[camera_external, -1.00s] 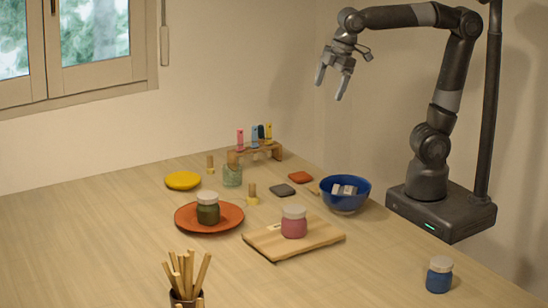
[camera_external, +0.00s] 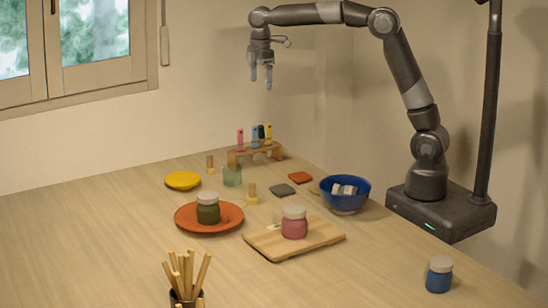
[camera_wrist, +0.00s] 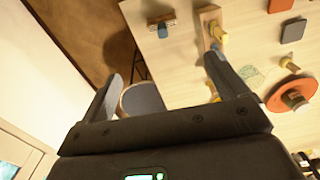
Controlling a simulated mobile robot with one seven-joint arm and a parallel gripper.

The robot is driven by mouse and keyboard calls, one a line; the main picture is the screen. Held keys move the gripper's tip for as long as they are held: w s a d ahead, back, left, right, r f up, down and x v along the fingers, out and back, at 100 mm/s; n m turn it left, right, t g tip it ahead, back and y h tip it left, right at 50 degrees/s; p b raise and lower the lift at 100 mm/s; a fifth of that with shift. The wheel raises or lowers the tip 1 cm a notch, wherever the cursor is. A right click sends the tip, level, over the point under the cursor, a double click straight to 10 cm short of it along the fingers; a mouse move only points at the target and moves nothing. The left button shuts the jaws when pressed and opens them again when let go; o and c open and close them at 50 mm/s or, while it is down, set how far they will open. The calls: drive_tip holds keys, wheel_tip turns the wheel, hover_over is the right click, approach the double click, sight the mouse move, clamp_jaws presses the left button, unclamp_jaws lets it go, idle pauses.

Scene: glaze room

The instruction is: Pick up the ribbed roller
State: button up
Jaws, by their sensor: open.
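I cannot tell for sure which thing is the ribbed roller. Small yellow pieces with brown upright handles stand on the table, one by the yellow disc (camera_external: 210,166) and one by the orange plate (camera_external: 252,197). A small blue and wooden thing (camera_wrist: 162,22) lies near the table edge in the wrist view, its shape unclear. A wooden rack (camera_external: 236,158) holds pink, blue, dark and yellow tools. My gripper (camera_external: 261,76) is open and empty, pointing down high above the rack. In the wrist view, the space between its fingers (camera_wrist: 162,72) holds nothing.
An orange plate (camera_external: 183,218) bears a green jar (camera_external: 208,212). A board (camera_external: 270,243) bears a pink jar (camera_external: 294,226). The left of the table is clear.

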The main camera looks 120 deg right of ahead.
approach(263, 137)
drive_tip(key=f, duration=0.1)
drive_tip(key=d+f, duration=0.1)
drive_tip(key=f, duration=0.3)
drive_tip(key=shift+d+f, duration=0.25)
drive_tip(key=f, duration=0.5)
drive_tip(key=shift+s+a+f, duration=0.1)
drive_tip(key=shift+s+a, duration=0.2)
drive_tip(key=c, duration=1.1)
